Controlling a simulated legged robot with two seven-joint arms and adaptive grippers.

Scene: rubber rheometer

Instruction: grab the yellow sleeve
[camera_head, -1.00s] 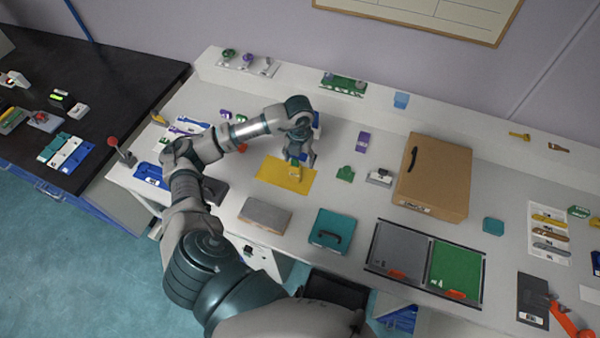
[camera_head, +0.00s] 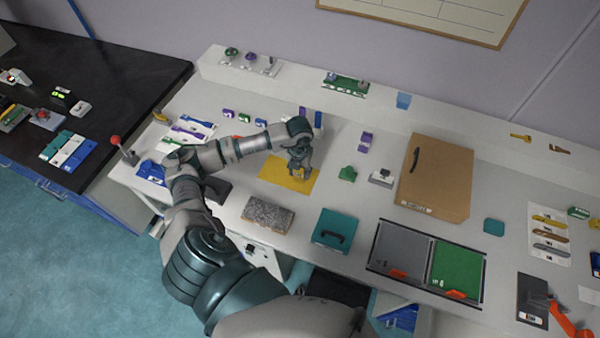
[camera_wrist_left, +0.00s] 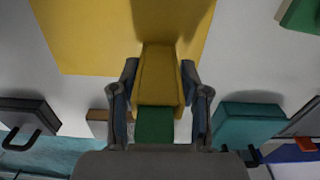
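The yellow sleeve (camera_wrist_left: 158,78) is an upright yellow block with a green near end in the left wrist view, and it stands over a flat yellow mat (camera_wrist_left: 95,45). In the head view the mat (camera_head: 272,171) lies on the bench, and my gripper mostly hides the sleeve. My left gripper (camera_head: 300,170) is low over the mat. In the wrist view its fingers (camera_wrist_left: 159,75) stand open on either side of the sleeve, with narrow gaps beside it. My right gripper is not in view.
A grey speckled block (camera_head: 268,214) and a teal case (camera_head: 333,230) lie in front of the mat. A red-knobbed lever (camera_head: 116,141) is at the left bench edge.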

